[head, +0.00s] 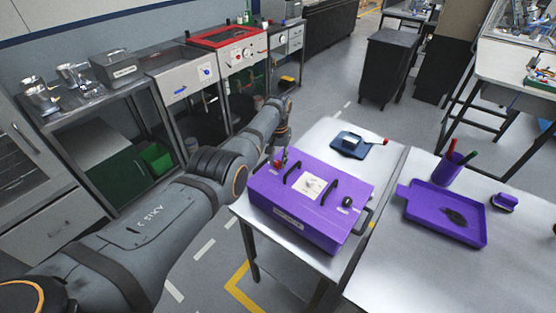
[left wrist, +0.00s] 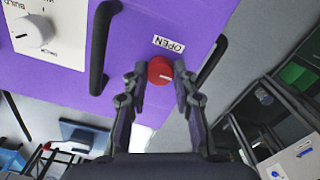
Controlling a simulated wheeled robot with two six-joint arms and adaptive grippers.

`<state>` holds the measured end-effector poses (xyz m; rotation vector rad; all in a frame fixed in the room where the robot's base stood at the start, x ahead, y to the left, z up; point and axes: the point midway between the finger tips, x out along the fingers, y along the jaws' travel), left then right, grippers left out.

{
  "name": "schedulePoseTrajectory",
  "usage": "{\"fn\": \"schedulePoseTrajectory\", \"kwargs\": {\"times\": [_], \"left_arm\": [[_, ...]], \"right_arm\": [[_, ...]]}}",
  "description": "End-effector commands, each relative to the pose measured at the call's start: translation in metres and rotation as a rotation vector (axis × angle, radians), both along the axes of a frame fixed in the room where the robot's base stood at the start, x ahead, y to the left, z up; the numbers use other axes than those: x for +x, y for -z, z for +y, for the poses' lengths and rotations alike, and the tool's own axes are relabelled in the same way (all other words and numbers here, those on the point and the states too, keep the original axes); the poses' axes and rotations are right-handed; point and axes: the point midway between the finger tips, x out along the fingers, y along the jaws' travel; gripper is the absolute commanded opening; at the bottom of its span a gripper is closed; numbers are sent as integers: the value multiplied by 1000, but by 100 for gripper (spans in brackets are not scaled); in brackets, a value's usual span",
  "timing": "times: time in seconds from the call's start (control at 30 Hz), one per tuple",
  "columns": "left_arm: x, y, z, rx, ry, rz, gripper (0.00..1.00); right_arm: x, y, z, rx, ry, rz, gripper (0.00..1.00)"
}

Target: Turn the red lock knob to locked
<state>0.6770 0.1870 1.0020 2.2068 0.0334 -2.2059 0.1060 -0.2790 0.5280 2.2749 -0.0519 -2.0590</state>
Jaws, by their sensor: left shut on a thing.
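The red lock knob (left wrist: 160,71) is a round knob with a short pale mark, on the purple housing (head: 310,205). In the head view the left gripper (head: 281,155) is at the far left corner of the housing, and the arm and fingers partly hide the knob. My right gripper is in neither view.
The housing has black handles (head: 333,192), a white dial plate (head: 309,186) and a black knob (head: 347,202). It stands on a metal table (head: 335,130). A blue device (head: 358,146) lies behind it. A purple tray (head: 425,220) and a pen cup (head: 450,170) stand to the right.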

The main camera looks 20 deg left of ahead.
Motion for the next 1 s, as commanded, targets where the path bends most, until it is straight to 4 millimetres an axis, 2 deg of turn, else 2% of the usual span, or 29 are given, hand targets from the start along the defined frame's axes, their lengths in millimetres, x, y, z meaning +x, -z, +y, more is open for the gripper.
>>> {"fn": "schedulePoseTrajectory", "kwargs": {"times": [0.3,0.33,0.47,0.8,0.87,1.0], "left_arm": [[0,0,-1,-1,2,1,0],[0,0,-1,-1,2,1,31],[0,0,-1,-1,2,1,49],[0,-2,0,0,1,0,50],[1,-7,0,0,1,-1,50],[0,-31,0,-1,1,-4,50]], "right_arm": [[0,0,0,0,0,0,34],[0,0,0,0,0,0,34],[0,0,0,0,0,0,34],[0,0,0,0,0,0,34],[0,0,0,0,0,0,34],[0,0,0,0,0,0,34]]}}
